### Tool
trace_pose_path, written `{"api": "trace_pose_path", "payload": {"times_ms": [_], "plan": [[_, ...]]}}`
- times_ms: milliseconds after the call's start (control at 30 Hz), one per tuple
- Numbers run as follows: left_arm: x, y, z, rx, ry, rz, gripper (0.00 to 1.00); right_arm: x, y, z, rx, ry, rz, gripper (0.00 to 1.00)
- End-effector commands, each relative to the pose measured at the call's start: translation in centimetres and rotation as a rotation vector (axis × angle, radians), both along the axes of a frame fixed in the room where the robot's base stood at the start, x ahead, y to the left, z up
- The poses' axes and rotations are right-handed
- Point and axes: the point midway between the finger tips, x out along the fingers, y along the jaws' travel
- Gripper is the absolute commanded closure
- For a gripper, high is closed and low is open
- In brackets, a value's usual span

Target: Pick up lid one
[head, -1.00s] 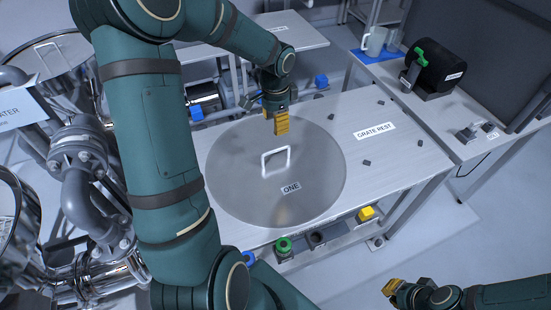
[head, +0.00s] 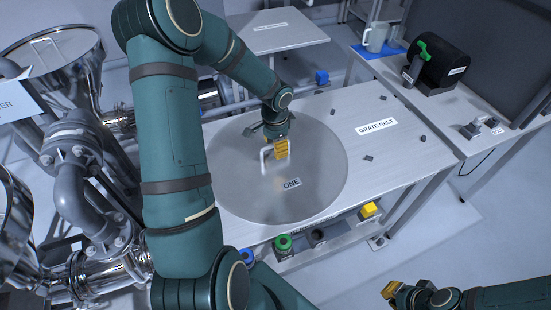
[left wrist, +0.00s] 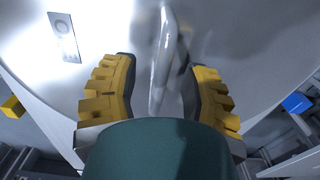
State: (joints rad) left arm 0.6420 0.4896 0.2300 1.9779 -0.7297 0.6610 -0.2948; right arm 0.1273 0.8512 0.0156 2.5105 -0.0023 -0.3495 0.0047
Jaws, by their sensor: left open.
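Lid one (head: 240,195) is a round grey metal disc lying flat on the metal table, with a label reading ONE (head: 292,183) and an upright white-metal loop handle (head: 264,163). My left gripper (head: 279,149) is at the handle. In the left wrist view the handle (left wrist: 163,60) stands between the two yellow-padded fingers of the left gripper (left wrist: 163,95), with gaps on both sides. The left gripper is open. My right gripper (head: 390,290) is at the lower right, away from the lid; its finger state is unclear.
The table's right part (head: 385,150), labelled GRATE REST, is mostly bare with small dark blocks. Green (head: 283,243) and yellow (head: 369,209) buttons sit below the front edge. Steel pipework (head: 80,170) stands at left. A side bench holds a mug (head: 375,37) and a black cylinder (head: 440,65).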

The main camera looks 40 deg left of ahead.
Motion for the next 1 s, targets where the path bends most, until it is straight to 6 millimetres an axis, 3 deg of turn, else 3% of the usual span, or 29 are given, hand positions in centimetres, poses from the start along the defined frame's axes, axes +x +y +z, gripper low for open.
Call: {"api": "trace_pose_path", "payload": {"times_ms": [200,333,367,767,1000], "plan": [[0.0,0.0,0.0,0.000,-0.001,0.000,0.52,0.0,0.0,0.0,0.000,-0.001,0.000,1.00],[0.0,0.0,0.0,0.001,0.000,0.000,0.97,0.0,0.0,0.0,0.000,-0.001,0.000,1.00],[0.0,0.0,0.0,0.001,0.000,0.000,1.00,0.0,0.0,0.0,0.000,-0.001,0.000,1.00],[0.1,0.0,0.3,0.002,-0.003,0.000,1.00,0.0,0.0,0.1,0.000,-0.001,0.000,1.00],[0.2,0.1,3.4,0.004,-0.006,0.000,1.00,-0.1,0.0,1.0,0.000,0.003,0.000,1.00]]}}
